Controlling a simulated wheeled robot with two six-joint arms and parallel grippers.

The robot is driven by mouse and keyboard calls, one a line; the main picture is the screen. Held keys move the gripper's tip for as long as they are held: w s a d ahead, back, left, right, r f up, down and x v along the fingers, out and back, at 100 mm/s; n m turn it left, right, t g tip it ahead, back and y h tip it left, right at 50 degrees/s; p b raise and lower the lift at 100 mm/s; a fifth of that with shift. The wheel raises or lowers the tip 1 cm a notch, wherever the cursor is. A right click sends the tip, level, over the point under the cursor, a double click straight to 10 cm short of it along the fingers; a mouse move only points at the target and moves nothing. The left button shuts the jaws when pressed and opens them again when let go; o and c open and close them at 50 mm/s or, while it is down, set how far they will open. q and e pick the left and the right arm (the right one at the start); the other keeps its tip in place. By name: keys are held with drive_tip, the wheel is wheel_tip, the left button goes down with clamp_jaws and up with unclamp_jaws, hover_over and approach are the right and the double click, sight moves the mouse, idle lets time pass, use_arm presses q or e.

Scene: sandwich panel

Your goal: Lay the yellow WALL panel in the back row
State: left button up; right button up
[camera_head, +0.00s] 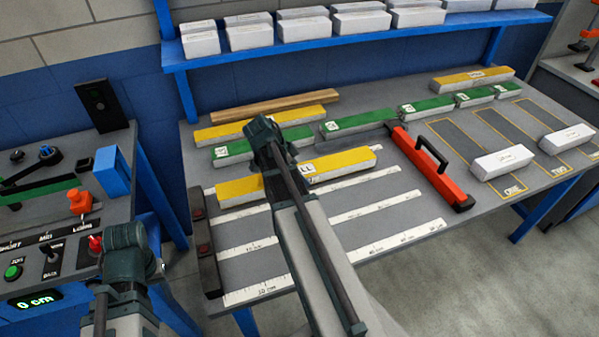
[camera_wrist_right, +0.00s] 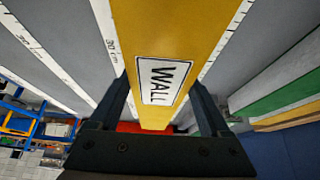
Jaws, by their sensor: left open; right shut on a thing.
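The yellow WALL panel (camera_head: 343,164) is long and bar-shaped, and lies lengthwise over the ruled rows on the grey table, towards their back. My right gripper (camera_head: 268,160) is shut on it near its middle. In the right wrist view the panel (camera_wrist_right: 180,30) runs between the two fingers (camera_wrist_right: 160,100), with its WALL label facing up. White ruled strips show on both sides of it. I cannot tell whether it touches the table. My left gripper (camera_head: 128,262) is open and empty at the lower left, beside the control console.
Behind the held panel are green panels (camera_head: 358,122), another yellow panel (camera_head: 222,131) and a wooden strip (camera_head: 275,105). A red bar with a black handle (camera_head: 428,172) stands right of the rows. White blocks (camera_head: 502,161) lie further right. The front rows (camera_head: 335,235) are bare.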

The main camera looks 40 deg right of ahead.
drive_tip(key=shift+f+b, duration=0.6)
drive_tip(key=shift+f, duration=0.05)
drive_tip(key=o, duration=1.5)
drive_tip(key=p+v, duration=1)
drive_tip(key=v, duration=0.2)
drive_tip(key=shift+d+r+p, duration=0.1)
drive_tip(key=shift+d+p, duration=0.1)
drive_tip(key=shift+p, duration=0.1)
drive_tip(key=shift+p+v, duration=0.75)
drive_tip(key=shift+v, duration=0.2)
drive_tip(key=shift+a, duration=0.1)
drive_tip(key=s+a+f+n+y, duration=0.1)
drive_tip(key=s+a+n, duration=0.2)
drive_tip(key=a+n, duration=0.5)
drive_tip(key=s+a+f+n+t+y, duration=0.1)
drive_tip(key=s+a+n, duration=0.3)
drive_tip(key=a+n, duration=0.5)
drive_tip(key=s+a+f+n+y, duration=0.1)
drive_tip(key=s+a+n, duration=0.3)
drive_tip(key=a+n, duration=0.4)
drive_tip(key=shift+a+t+y, duration=0.15)
drive_tip(key=shift+a+y, duration=0.25)
drive_tip(key=shift+a, duration=1.15)
drive_tip(key=shift+a+t+y, duration=0.15)
drive_tip(key=shift+a+y, duration=0.25)
drive_tip(key=shift+a, duration=1.2)
